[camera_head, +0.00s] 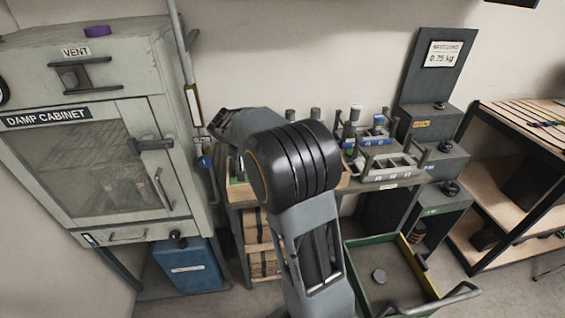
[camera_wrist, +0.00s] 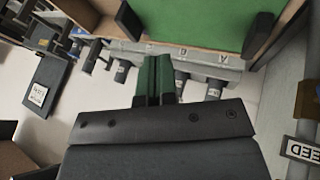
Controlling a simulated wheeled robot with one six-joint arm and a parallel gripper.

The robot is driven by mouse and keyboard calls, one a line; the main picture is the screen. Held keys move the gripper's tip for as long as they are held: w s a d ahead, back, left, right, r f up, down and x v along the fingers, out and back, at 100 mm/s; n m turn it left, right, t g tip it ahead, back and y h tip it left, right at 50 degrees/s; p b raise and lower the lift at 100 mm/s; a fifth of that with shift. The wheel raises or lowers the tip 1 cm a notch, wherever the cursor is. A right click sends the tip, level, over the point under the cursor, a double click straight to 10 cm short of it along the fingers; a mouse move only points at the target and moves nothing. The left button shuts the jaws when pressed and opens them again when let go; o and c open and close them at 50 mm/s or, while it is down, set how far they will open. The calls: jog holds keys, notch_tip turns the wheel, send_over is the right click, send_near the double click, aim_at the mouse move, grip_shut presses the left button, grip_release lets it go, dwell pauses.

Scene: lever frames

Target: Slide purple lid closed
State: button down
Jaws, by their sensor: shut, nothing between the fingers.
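A small purple piece (camera_head: 97,31) sits on top of the grey damp cabinet (camera_head: 176,110), near its front edge above the VENT label. I cannot tell whether it is the lid or how far it is slid. No purple shows in the wrist view. My gripper (camera_wrist: 154,62) has its two dark green fingers together with nothing between them. In the head view my arm rises in front of the bench and hides the gripper, which is apart from the purple piece.
A vent handle (camera_head: 84,75) and a door handle (camera_head: 152,145) stick out from the cabinet. A vertical pole stands by its right side. The bench holds racks (camera_head: 388,168). A green-sided cart (camera_head: 375,248) stands on the floor. A green panel (camera_wrist: 200,22) fills the wrist view's top.

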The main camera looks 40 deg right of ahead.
jog(key=shift+m+h, duration=0.3)
jog(key=shift+h, duration=0.1)
jog(key=x, duration=0.4)
jog(key=w+x, duration=0.1)
jog(key=x, duration=0.3)
jog(key=w+p+x, duration=0.1)
jog(key=x, duration=0.3)
jog(key=shift+d+r, duration=0.25)
jog(key=shift+d, duration=0.2)
jog(key=d, duration=0.1)
jog(key=s+d+p, duration=0.1)
jog(key=shift+s+d+f, duration=0.1)
jog(key=shift+d, duration=0.25)
jog(key=shift+s+d+f, duration=0.1)
jog(key=shift+s+d, duration=0.15)
jog(key=shift+d, duration=0.3)
